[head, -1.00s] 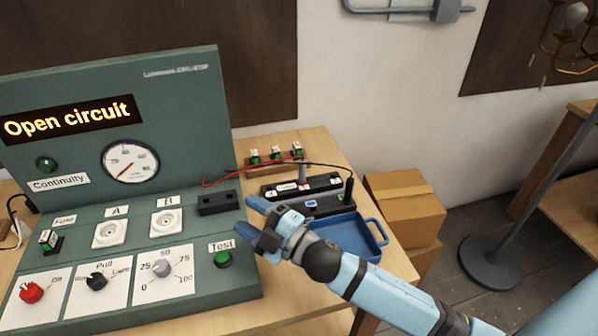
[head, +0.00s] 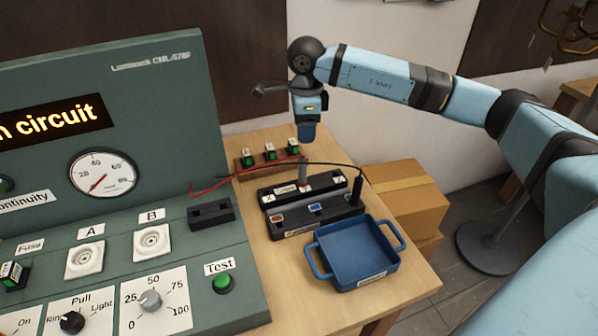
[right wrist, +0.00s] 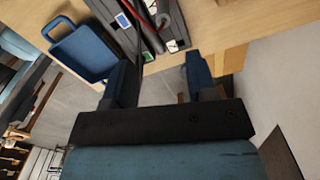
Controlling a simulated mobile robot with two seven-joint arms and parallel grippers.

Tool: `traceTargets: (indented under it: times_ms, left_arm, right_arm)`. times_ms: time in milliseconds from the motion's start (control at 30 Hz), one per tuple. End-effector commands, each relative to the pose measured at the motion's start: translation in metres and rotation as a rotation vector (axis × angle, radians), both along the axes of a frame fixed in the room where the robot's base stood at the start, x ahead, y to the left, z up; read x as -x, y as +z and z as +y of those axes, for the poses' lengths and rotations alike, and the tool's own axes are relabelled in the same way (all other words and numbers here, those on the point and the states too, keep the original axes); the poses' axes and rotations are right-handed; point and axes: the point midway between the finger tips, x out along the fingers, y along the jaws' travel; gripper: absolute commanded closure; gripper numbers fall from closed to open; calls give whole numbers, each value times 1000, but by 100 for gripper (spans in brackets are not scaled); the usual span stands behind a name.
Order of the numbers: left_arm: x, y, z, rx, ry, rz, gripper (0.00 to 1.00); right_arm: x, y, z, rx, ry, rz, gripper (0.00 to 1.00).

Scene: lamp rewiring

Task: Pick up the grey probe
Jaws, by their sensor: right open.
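The grey probe (head: 302,172) stands upright in a black holder block (head: 280,194) on the wooden table, with red at its base. My right gripper (head: 307,131) points down, open and empty, just above and behind the probe in the head view; there is a gap between them. In the right wrist view the open fingers (right wrist: 160,76) are spread, and the grey probe (right wrist: 152,7) shows at the top edge, beyond the fingertips and not between them. My left gripper is not in view.
A dark probe (head: 357,190) with a black lead stands at the right. A blue tray (head: 385,272) sits in front. A red lead (head: 215,185) crosses to the green test panel (head: 130,95) at left.

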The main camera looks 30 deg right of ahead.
Motion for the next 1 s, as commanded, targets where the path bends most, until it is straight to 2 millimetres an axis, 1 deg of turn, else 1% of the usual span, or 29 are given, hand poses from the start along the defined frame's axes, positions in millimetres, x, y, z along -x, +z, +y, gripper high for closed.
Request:
traceTargets:
  times_ms: [67,300,400,500,667,733,867,900,1000]
  left_arm:
    - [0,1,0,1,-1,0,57]
    - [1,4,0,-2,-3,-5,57]
    - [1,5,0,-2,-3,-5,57]
    - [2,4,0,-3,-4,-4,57]
    - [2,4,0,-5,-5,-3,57]
    - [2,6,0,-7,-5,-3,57]
    - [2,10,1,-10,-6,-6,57]
    - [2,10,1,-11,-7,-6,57]
    - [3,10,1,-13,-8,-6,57]
  right_arm:
    - [0,-9,-4,15,-2,5,48]
    - [0,-56,-3,12,-2,4,48]
    - [0,-71,-2,10,-3,4,48]
    - [0,-79,-2,10,-2,2,48]
    - [-1,-87,-1,9,-1,3,48]
    - [-2,-93,-1,9,-2,5,48]
    - [-6,-112,0,10,-1,5,48]
    - [-6,-119,1,9,-1,5,48]
    - [-6,-131,1,8,-2,3,48]
